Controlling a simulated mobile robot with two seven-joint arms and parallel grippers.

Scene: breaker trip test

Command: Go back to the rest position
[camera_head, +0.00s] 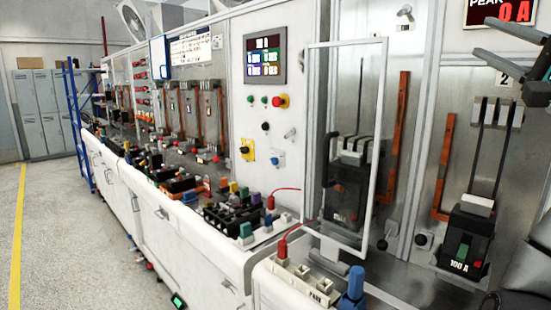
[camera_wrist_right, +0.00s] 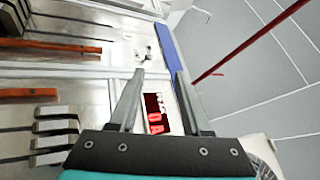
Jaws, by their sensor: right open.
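My right gripper (camera_head: 481,38) is at the upper right of the head view, raised in front of the panel near the red "PEAK 0 A" display (camera_head: 500,12). Its two fingers are apart with nothing between them. In the right wrist view, the open fingers of the right gripper (camera_wrist_right: 159,74) show with the red display (camera_wrist_right: 155,116) behind them. A black breaker marked 100 A (camera_head: 467,240) stands below the gripper, apart from it. My left gripper is in neither view.
A clear framed guard (camera_head: 379,130) stands open before another black breaker (camera_head: 349,190). A white tray marked PARK (camera_head: 310,290) and a blue knob (camera_head: 354,285) are at the front edge. The bench (camera_head: 190,232) runs leftward, crowded with parts. Floor (camera_head: 70,220) at left is clear.

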